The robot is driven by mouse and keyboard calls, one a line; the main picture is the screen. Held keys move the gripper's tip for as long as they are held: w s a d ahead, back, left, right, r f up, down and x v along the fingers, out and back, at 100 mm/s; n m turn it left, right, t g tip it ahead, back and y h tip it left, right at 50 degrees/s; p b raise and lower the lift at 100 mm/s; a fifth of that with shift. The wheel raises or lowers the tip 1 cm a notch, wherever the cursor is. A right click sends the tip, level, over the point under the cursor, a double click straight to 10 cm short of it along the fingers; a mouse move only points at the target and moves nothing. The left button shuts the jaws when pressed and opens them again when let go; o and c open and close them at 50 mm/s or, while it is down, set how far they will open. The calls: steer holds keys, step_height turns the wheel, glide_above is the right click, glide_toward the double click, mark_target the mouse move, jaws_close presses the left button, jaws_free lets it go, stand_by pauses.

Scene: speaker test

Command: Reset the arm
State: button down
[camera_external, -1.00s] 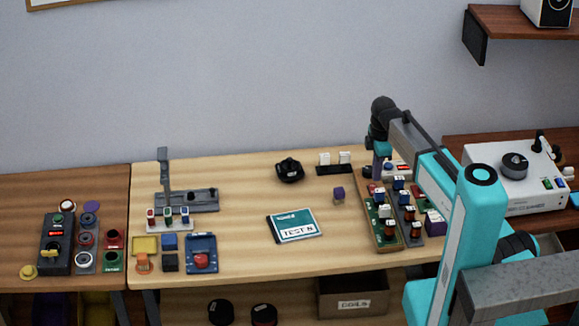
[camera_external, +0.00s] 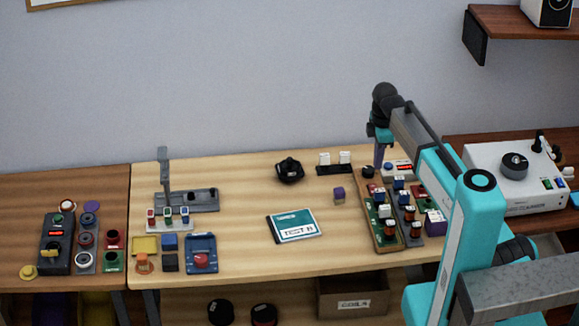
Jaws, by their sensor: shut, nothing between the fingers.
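My arm, teal and grey, rises from the lower right and reaches over the right part of the light wood table. My gripper (camera_external: 379,157) points down at the arm's far end, with purple fingers, and is shut and empty. It hangs near the back left corner of the circuit board (camera_external: 377,232), which carries several blue, white and dark parts. The fingertips are small in this view, so their exact height above the board is hard to tell.
A purple cube (camera_external: 339,194) and a teal-white booklet (camera_external: 294,226) lie left of the board. A black knob-like object (camera_external: 289,170) and a dark strip with white blocks (camera_external: 335,169) stand behind. A white machine (camera_external: 515,182) stands right.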

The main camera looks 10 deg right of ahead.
steer(key=shift+w+f+p, duration=0.15)
steer(key=shift+f+p, duration=0.35)
steer(key=shift+f, duration=1.05)
steer(key=shift+w+f+p, duration=0.15)
steer(key=shift+f+p, duration=0.35)
steer(key=shift+f, duration=1.05)
steer(key=shift+w+f+b, duration=0.2)
steer(key=shift+f+b, duration=0.2)
steer(key=shift+f, duration=0.3)
steer(key=shift+w+f+b, duration=0.2)
steer(key=shift+f+b, duration=0.25)
steer(key=shift+f, duration=0.2)
steer(key=shift+w+f+b, duration=0.2)
steer(key=shift+f+b, duration=0.2)
steer(key=shift+f, duration=0.3)
